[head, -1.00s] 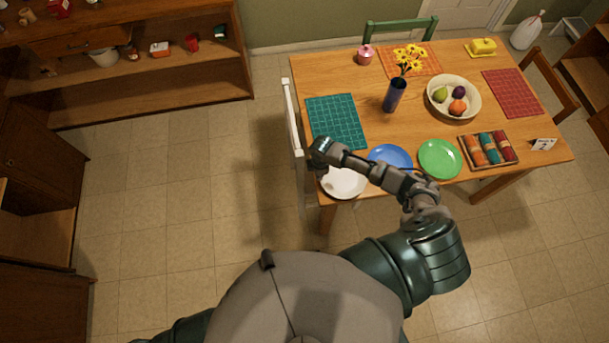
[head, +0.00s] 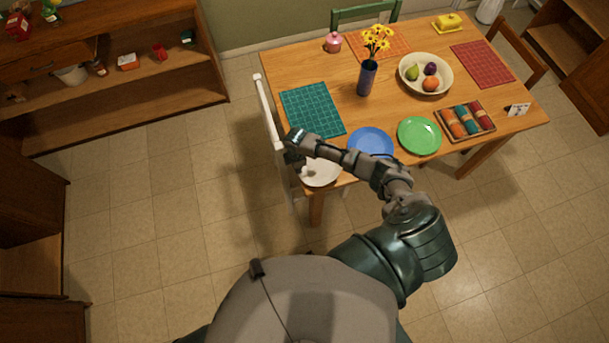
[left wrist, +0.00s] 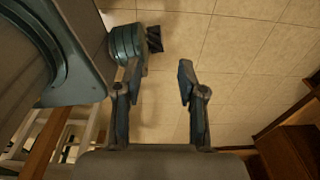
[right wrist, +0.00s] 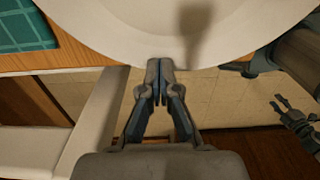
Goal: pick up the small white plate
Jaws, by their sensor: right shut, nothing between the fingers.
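The small white plate (head: 324,174) lies at the near left edge of the wooden table, partly covered by my right arm in the head view. In the right wrist view the plate (right wrist: 120,32) fills the top, with a dark shadow on it. My right gripper (right wrist: 160,68) is shut and empty, its fingertips at the plate's near rim; I cannot tell whether they touch it. In the head view the right gripper (head: 300,168) is at the plate's left side. My left gripper (left wrist: 157,76) is open and empty above the floor.
A blue plate (head: 371,141) and a green plate (head: 419,134) stand right of the white one. A teal mat (head: 312,110) lies behind it. A white chair (head: 270,115) stands at the table's left edge. A vase (head: 367,79) and a fruit bowl (head: 409,86) are farther back.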

